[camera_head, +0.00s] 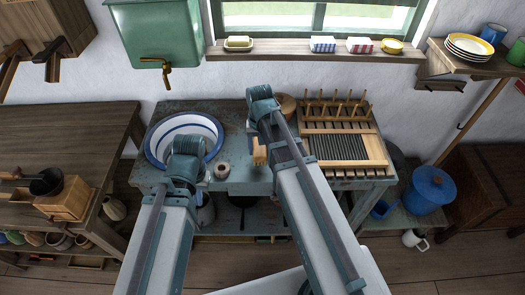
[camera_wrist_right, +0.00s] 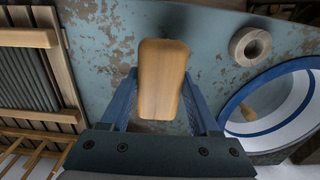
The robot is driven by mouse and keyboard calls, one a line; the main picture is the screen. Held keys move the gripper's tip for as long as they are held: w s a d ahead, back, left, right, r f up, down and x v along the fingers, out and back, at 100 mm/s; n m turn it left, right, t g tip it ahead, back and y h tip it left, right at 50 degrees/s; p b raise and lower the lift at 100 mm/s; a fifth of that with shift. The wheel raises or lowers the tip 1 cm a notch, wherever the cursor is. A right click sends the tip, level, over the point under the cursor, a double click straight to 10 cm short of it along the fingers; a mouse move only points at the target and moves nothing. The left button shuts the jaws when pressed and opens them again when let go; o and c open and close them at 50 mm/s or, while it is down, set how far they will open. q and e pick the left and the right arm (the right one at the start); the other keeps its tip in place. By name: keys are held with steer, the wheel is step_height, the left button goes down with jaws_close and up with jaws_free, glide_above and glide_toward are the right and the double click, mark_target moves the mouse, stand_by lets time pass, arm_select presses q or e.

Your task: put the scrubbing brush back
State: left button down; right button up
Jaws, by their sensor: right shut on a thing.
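The scrubbing brush (camera_head: 259,153) appears as a pale wooden block at my right gripper (camera_head: 257,136), above the worn blue washstand top. In the right wrist view, my right gripper (camera_wrist_right: 163,105) is shut on the brush (camera_wrist_right: 163,75), with a blue finger on each side of it. The bristles are not visible. My left gripper (camera_head: 186,147) is over the front of the white basin with blue bands (camera_head: 157,145). Its fingers are hidden behind its own wrist, so its opening cannot be seen.
A small pale ring-shaped pot (camera_head: 221,171) stands right of the basin. A wooden draining rack with pegs (camera_head: 380,150) takes up the washstand's right side. A green water tank with a brass tap (camera_head: 155,35) hangs above. A windowsill (camera_head: 290,49) holds several small dishes.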

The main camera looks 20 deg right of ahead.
mark_target(261, 152)
steer(key=shift+w+d+f, duration=0.15)
steer(key=shift+w+f, duration=0.05)
steer(key=shift+w, duration=0.25)
steer(key=shift+w+d+f, duration=0.15)
steer(key=shift+w, duration=0.25)
steer(key=f+b, duration=0.3)
steer(key=shift+s+f+b, duration=0.1)
steer(key=shift+s+b, duration=0.15)
steer(key=shift+b, duration=0.15)
steer(key=shift+f, duration=0.15)
steer(key=o, duration=1.4)
steer(key=shift+o, duration=0.2)
steer(key=shift+r, duration=0.25)
step_height(261, 152, up, 12)
steer(key=p, duration=1.2)
